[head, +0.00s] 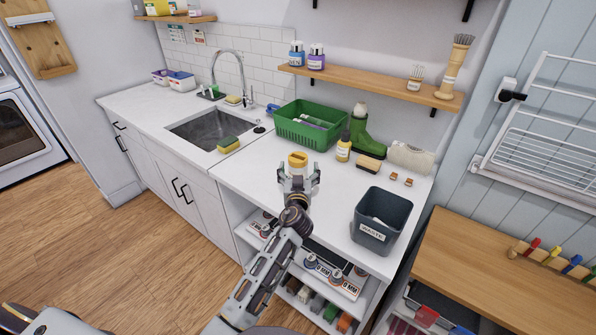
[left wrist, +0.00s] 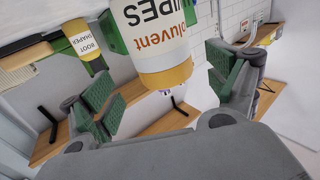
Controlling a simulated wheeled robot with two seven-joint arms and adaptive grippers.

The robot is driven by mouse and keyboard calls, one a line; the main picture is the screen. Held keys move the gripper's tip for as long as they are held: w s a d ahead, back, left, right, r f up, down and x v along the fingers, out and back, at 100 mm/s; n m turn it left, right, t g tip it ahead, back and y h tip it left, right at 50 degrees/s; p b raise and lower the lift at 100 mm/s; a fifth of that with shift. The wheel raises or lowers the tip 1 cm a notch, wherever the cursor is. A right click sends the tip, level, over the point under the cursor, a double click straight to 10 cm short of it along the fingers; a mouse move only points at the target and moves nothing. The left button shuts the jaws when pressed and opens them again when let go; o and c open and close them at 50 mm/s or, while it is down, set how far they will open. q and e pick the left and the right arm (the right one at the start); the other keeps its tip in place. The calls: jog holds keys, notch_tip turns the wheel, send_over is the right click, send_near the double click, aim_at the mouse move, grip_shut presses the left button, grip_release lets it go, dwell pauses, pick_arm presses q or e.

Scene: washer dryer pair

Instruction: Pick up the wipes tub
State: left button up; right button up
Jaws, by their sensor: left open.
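The wipes tub (head: 298,160) stands on the white counter, with a yellow-orange lid in the head view. In the left wrist view the tub (left wrist: 155,40) appears upside down, with a white body, "Solvent WIPES" lettering and an orange-yellow lid. My left gripper (head: 299,179) is open right in front of the tub. In the left wrist view its green-padded fingers (left wrist: 168,90) are spread to either side, with the tub at the gap between them. I cannot tell whether a pad touches it. My right gripper is not in view.
A green basket (head: 284,127) and a green boot (head: 368,137) are behind. A dark waste bin (head: 373,239) stands front right. The counter left of the tub is clear up to a sponge (head: 229,145).

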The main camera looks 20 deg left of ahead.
aim_at(298, 160)
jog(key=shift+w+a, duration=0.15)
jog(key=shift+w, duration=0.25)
pick_arm(q)
jog(key=shift+w+a+r+p, duration=0.15)
jog(key=shift+w+a+p, duration=0.2)
jog(key=shift+w, duration=0.3)
jog(key=shift+w+a+p, duration=0.25)
jog(key=shift+w+p, duration=0.1)
jog(key=shift+w, duration=0.35)
jog(key=shift+w+a, duration=0.15)
jog(key=shift+w, duration=0.45)
jog(key=shift+w+a, duration=0.1)
jog(key=shift+w, duration=0.4)
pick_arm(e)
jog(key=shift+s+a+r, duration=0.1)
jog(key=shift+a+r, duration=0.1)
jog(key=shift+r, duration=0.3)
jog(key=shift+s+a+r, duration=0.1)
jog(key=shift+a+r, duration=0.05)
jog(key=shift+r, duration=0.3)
